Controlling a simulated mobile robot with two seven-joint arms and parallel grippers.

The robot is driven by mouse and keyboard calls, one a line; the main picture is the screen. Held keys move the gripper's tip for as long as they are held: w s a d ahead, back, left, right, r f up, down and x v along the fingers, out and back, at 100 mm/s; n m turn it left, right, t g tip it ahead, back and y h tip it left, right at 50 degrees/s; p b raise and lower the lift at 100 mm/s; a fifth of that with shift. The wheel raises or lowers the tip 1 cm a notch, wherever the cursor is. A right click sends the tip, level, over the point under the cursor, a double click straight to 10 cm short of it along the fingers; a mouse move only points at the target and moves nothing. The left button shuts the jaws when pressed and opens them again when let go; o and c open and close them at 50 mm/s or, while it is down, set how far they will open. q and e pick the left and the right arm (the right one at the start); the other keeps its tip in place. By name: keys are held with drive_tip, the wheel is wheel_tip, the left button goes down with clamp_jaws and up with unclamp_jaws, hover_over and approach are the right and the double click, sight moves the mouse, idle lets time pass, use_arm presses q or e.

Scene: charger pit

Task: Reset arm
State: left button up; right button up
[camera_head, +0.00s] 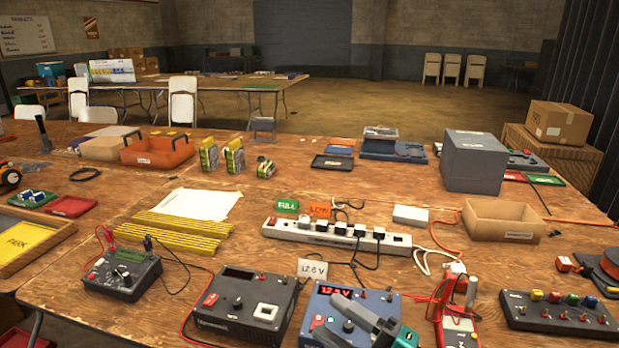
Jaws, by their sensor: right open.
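My right gripper (338,318) comes in at the bottom edge, right of the middle. Its grey fingers are apart, with nothing seen between them. It is in front of the blue bench unit with a red lit display (342,293) and hides part of that unit's front. I cannot tell whether it touches the unit. My left gripper is not in view.
A dark charger box (238,304) and a meter (121,274) stand to the left. A white power strip (337,232) with cables lies behind. A red meter (459,328) and a switch box (561,316) are right. An open cardboard tray (503,222) stands behind them.

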drive_tip(key=s+d+f+m+h, duration=0.6)
drive_tip(key=f+m+h, duration=0.1)
drive_tip(key=f+m, duration=0.3)
drive_tip(key=s+d+f+m+h, duration=0.6)
drive_tip(key=d+f+m+h, duration=0.1)
drive_tip(key=f+m, duration=0.4)
drive_tip(key=shift+d+f+m+g+h, duration=0.15)
drive_tip(key=shift+f+m+g+h, duration=0.15)
drive_tip(key=shift+m+g, duration=0.1)
